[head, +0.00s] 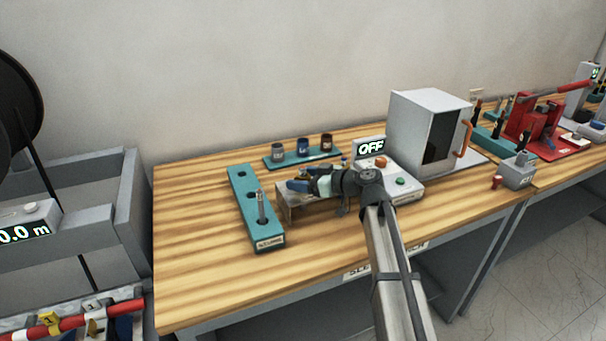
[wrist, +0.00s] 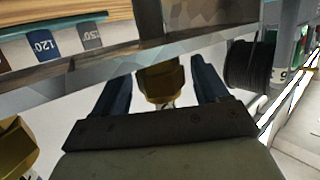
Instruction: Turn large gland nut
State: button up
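A brass hex gland nut (wrist: 162,82) sits between the two dark blue fingers of my gripper (wrist: 164,70) in the wrist view. The fingers stand apart on either side of it, with narrow gaps showing, so they do not look closed on it. A second brass nut (wrist: 14,148) shows at the lower left edge, outside the fingers. I cannot tell from size alone which is the large one. In the head view my gripper (head: 304,185) is over the metal bracket (head: 312,208), and hides the nuts there.
The bracket's metal bar crosses the wrist view. A teal holder with a post (head: 243,200) stands left, and three labelled cups on a teal rack (head: 303,156) stand behind. A unit with an OFF display (head: 370,149) and a white oven (head: 425,125) are right. The bench's front left is clear.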

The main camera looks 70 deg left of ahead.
jog(key=o, duration=0.5)
jog(key=shift+c, duration=0.2)
jog(key=shift+d, duration=0.1)
jog(key=shift+v, duration=2.9)
jog(key=shift+s+d+m+t, duration=0.3)
jog(key=shift+t, duration=0.1)
jog(key=shift+s+d+r+m+t+y, duration=0.65)
jog(key=shift+d+m+t+y, duration=0.75)
jog(key=shift+d+m+t, duration=1.1)
jog(key=shift+t, duration=0.6)
jog(key=shift+x, duration=5.4)
